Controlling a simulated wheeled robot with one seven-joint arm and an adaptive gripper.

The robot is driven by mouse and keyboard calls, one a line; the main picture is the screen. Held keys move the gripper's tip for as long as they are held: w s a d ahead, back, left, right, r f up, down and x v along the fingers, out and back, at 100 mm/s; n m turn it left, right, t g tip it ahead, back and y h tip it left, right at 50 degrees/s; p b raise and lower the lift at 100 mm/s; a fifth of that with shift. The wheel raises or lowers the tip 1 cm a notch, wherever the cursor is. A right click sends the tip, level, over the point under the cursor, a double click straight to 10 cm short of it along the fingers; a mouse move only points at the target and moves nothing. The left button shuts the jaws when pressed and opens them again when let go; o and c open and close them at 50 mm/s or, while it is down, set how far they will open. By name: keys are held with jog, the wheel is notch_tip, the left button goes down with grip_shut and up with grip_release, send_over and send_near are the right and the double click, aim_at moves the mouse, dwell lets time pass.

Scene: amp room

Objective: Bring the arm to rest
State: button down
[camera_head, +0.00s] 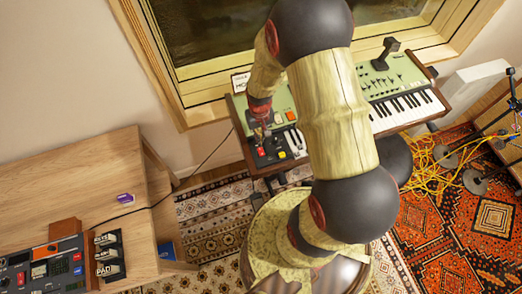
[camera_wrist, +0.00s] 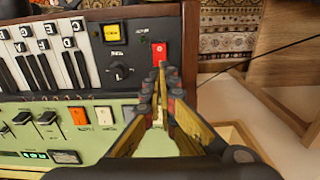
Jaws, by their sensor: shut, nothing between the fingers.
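My arm rises through the middle of the head view and bends over toward the keyboard by the window. My gripper (camera_head: 264,130) points down over the left end of the green keyboard (camera_head: 393,79). In the wrist view my gripper (camera_wrist: 161,72) has its fingers together with nothing between them. The fingertips appear close to a red switch (camera_wrist: 158,50) on the black panel; I cannot tell whether they touch it. The green keyboard body (camera_wrist: 95,147) fills the left of the wrist view.
A black knob (camera_wrist: 120,71) and yellow button (camera_wrist: 111,32) are beside the switch. Yellow cables (camera_head: 432,168) lie on the rug at the right. The window is behind the keyboard.

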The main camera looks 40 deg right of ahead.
dwell(0.3)
jog(key=shift+s+a, duration=0.1)
jog(key=shift+s, duration=0.25)
jog(key=s+a+r+n+t+b, duration=0.1)
jog(key=s+a+r+t, duration=0.1)
jog(key=r, duration=0.9)
jog(key=s+a+r+n+t, duration=0.1)
jog(key=s+a+r, duration=0.4)
jog(key=r, duration=0.7)
jog(key=s+a+r+n+t+b, duration=0.1)
jog(key=s+a+r, duration=0.3)
jog(key=r, duration=0.7)
jog(key=shift+s+a+r+t+b, duration=0.3)
jog(key=shift+a+r+t, duration=0.1)
jog(key=shift+t, duration=0.4)
jog(key=shift+d, duration=0.15)
